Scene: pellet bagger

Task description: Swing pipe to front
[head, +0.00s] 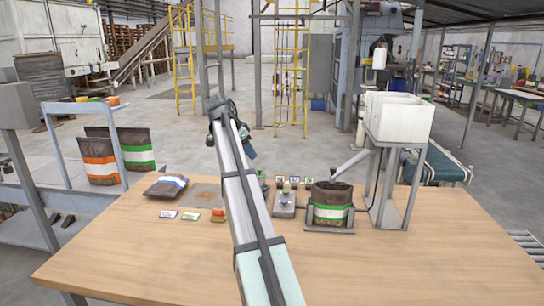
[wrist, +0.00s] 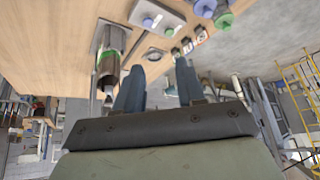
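The pipe (head: 350,163) is a grey tube in the head view. It slants down to the left from the stand under the white hopper, its lower end above the open bag (head: 328,213). The bag is dark with a green and white band and stands in a grey holder. My gripper's fingers (wrist: 158,88) are apart and nothing shows between them. In the wrist view the banded bag (wrist: 108,64) is left of the fingers. In the head view my arm hides most of the gripper, which is left of the pipe and apart from it. I cannot clearly make out the pipe in the wrist view.
The white hopper (head: 399,118) stands on a grey frame (head: 385,190) at the table's right. A small control box (head: 284,203) with knobs sits left of the bag holder. A lying bag (head: 166,186) and cards are at left. The table's (head: 430,260) front right is clear.

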